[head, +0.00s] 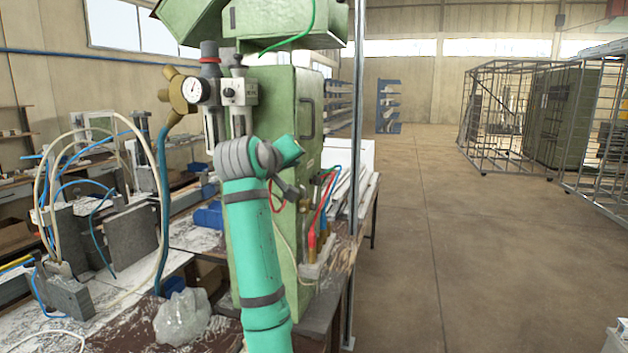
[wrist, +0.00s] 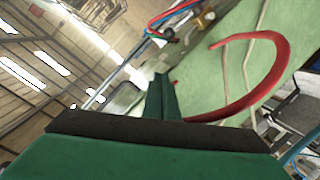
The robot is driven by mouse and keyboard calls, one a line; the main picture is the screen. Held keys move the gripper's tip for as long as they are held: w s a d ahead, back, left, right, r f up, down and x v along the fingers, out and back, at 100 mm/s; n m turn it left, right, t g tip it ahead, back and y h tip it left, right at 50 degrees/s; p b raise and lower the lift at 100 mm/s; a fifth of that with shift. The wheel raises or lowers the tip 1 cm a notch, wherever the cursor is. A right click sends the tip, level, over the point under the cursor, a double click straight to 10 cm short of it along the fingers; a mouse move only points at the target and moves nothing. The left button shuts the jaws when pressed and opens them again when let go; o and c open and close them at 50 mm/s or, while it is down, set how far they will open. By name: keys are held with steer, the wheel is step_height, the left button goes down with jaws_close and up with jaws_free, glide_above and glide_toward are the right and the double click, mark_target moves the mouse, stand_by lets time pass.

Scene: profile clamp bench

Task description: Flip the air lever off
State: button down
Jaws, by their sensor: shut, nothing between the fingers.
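A red upright piece (head: 312,241), which looks like the air lever, stands beside brass fittings (head: 323,232) low on the right side of the green cabinet (head: 283,115). Brass fittings with red and blue hoses also show at the top of the wrist view (wrist: 203,20). I cannot make out the lever's position clearly. My gripper is shut and empty; its closed green fingers (wrist: 162,92) show in the wrist view, apart from the brass fittings. In the head view my arm's end is beside the cabinet, left of the red piece, and the fingertips are hard to make out.
A pressure gauge (head: 194,90) and regulator (head: 238,92) are on the cabinet's upper left. A curved red band (wrist: 268,85) arcs near my fingers. A metal post (head: 352,200) stands right of the cabinet. The floor (head: 470,260) to the right is open.

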steer(key=s+d+f+m+t, duration=0.2)
steer(key=s+d+f+m, duration=0.1)
steer(key=m, duration=0.5)
steer(key=shift+s+d+f+y, duration=0.15)
steer(key=shift+s+f+y, duration=0.15)
steer(key=shift+s, duration=0.55)
steer(key=shift+w, duration=0.1)
glide_above(316, 194)
steer(key=d+v, duration=0.1)
steer(key=v, duration=0.1)
steer(key=shift+s+a+f, duration=0.1)
steer(key=shift+a+f, duration=0.1)
steer(key=shift+f, duration=0.4)
steer(key=shift+s+a+f, duration=0.1)
steer(key=shift+a+f, duration=0.1)
steer(key=shift+f, duration=0.4)
steer(key=shift+s+a+f, duration=0.1)
steer(key=shift+a+f, duration=0.1)
steer(key=shift+f, duration=0.35)
